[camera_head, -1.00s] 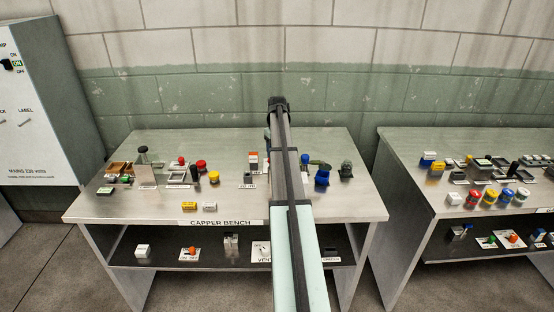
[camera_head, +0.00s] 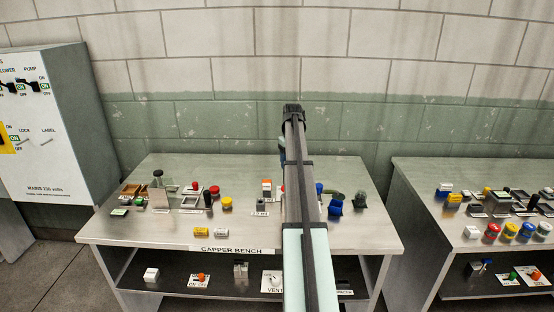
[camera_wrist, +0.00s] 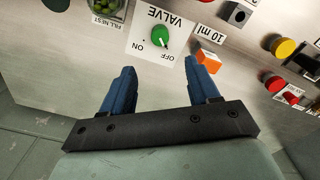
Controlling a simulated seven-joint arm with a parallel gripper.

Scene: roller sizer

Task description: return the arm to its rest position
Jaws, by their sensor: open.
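My gripper (camera_wrist: 161,82) shows in the wrist view as two blue fingers spread apart with nothing between them. It is above the bench top, just short of a green valve knob (camera_wrist: 159,38) on a white VALVE plate marked ON and OFF. An orange block (camera_wrist: 208,61) with a white label lies close by the right fingertip; I cannot tell whether they touch. In the head view my arm reaches out over the capper bench (camera_head: 140,229), and most of the gripper is hidden behind it.
Red (camera_head: 214,190) and yellow (camera_head: 227,203) buttons stand left of my arm, blue parts (camera_head: 335,206) right of it. A shelf below holds more controls. A second bench (camera_head: 415,185) stands right, beyond a gap; a switch cabinet (camera_head: 60,120) stands left.

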